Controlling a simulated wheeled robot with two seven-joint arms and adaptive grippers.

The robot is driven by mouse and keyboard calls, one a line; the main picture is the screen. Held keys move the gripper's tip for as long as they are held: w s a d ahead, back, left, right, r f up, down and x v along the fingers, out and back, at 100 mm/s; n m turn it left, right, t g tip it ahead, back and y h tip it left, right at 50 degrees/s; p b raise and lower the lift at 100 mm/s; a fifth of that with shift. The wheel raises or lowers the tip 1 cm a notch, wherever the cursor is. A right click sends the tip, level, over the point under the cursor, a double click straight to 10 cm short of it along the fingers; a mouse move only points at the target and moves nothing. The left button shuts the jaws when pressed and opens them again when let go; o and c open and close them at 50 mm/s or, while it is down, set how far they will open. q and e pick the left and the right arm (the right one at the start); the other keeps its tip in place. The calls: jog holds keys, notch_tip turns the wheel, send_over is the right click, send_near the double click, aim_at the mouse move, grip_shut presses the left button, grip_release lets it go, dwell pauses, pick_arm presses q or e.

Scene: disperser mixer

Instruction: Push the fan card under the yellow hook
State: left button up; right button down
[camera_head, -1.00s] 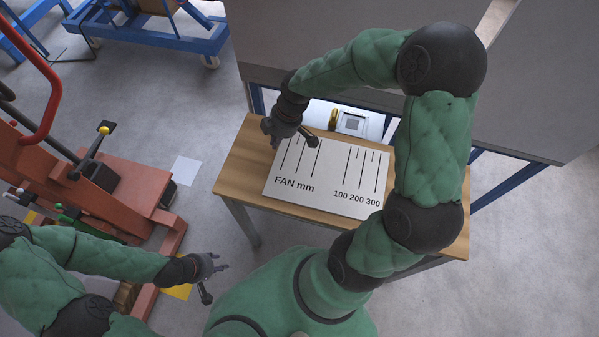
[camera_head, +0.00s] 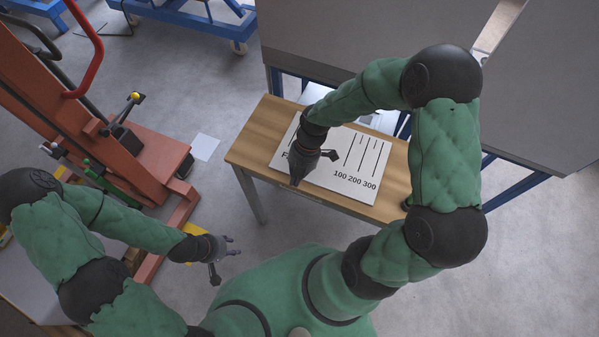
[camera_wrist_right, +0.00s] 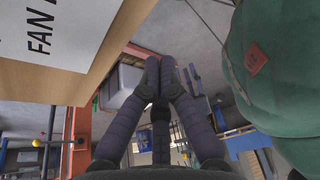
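The fan card (camera_head: 365,158) is a white board with black lines and "FAN mm 100 200 300" print, lying flat on the wooden table. Its left part is behind my right gripper. Its corner also shows in the right wrist view (camera_wrist_right: 40,60). My right gripper (camera_head: 313,168) points down at the card's front-left edge, its thumb spread from its fingers. The fingers look empty in the right wrist view (camera_wrist_right: 158,80); contact with the card cannot be told. My left gripper (camera_head: 226,262) is open and empty, left of the table. The yellow hook is not visible now, probably behind my right arm.
The wooden table (camera_head: 262,125) has bare wood left of the card. Large grey panels (camera_head: 330,40) stand behind it. An orange-red lift machine (camera_head: 150,155) stands at left. Open floor lies between it and the table.

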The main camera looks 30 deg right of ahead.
aim_at(302, 183)
jog(key=f, duration=0.1)
jog(key=d+f+b, duration=0.1)
jog(key=f, duration=0.3)
jog(key=shift+w+d+b, duration=0.2)
jog(key=shift+w+b, duration=0.1)
jog(key=shift+w+d+r, duration=0.1)
jog(key=shift+w+d, duration=0.05)
jog(key=shift+d, duration=0.25)
jog(key=shift+w+d, duration=0.3)
jog(key=shift+d, duration=0.5)
jog(key=shift+a, duration=0.1)
